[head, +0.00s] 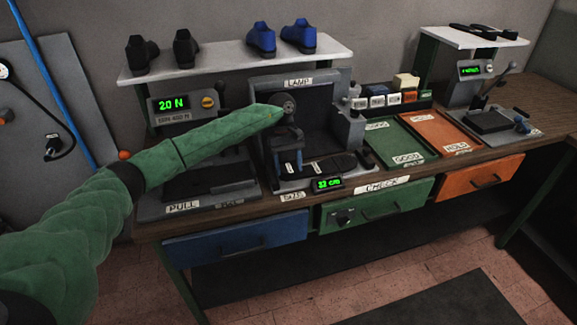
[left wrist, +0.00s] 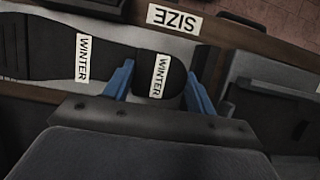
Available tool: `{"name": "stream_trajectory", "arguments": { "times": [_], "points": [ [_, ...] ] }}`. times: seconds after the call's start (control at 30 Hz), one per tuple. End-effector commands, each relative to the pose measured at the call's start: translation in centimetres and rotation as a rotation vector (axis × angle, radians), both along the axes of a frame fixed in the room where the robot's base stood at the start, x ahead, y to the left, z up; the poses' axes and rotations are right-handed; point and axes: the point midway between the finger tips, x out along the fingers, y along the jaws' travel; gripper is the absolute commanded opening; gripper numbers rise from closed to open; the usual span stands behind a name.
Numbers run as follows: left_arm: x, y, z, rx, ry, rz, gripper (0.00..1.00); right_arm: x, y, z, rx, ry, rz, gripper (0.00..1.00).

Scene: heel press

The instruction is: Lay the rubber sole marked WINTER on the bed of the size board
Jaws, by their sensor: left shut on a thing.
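The dark rubber sole (head: 340,163) is at the size board (head: 345,180), lengthwise from left to right. My left gripper (head: 287,160) is shut on the rounded end, with blue fingers (left wrist: 160,88) on either side. The sole is low over or on the bed; I cannot tell whether it touches. My right gripper is not in view.
The lamp housing (head: 318,105) stands behind the board. Left is the pull unit (head: 150,205), with a shelf of shoes (head: 230,62) above. Right are the green GOOD tray (head: 420,145) and orange HOLD tray (head: 465,140), then another press (head: 490,120).

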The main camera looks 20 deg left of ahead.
Motion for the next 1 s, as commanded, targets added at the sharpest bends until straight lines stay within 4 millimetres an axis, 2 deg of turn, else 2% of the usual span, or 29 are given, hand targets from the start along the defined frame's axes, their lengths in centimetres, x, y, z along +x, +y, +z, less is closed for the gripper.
{"name": "stream_trajectory", "arguments": {
  "times": [1.0],
  "points": [
    [-0.01,-0.01,-0.47,0.001,-0.001,0.0,0.29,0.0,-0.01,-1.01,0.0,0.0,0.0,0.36]
  ]
}}
